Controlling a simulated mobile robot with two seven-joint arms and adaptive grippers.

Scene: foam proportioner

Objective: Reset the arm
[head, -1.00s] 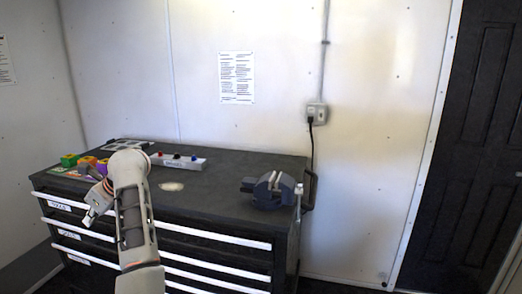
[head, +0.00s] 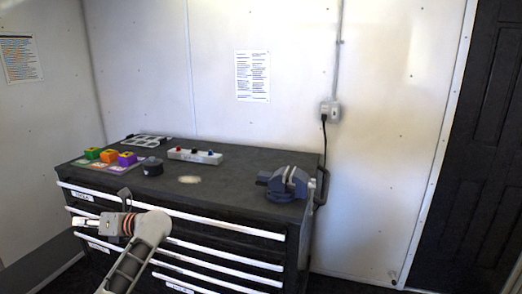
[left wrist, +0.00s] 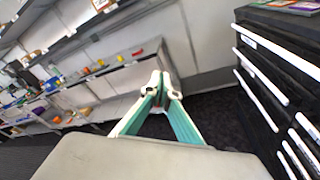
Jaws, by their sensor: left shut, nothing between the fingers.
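My left arm comes in at the bottom of the head view. Its gripper (head: 80,222) points left, in front of the drawers of the black tool cabinet (head: 235,205) and below its top. In the left wrist view the gripper's fingers (left wrist: 162,88) meet at their tips, with nothing between them. The cabinet's drawers stand to the right in that view, apart from the gripper. My right gripper is not in the frames.
On the cabinet top are coloured blocks (head: 109,156), a dark round object (head: 152,166), a button box (head: 195,156) and a vise (head: 287,183). In the left wrist view, shelves (left wrist: 95,75) with small items stand to the left. Dark floor (left wrist: 225,108) between is clear.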

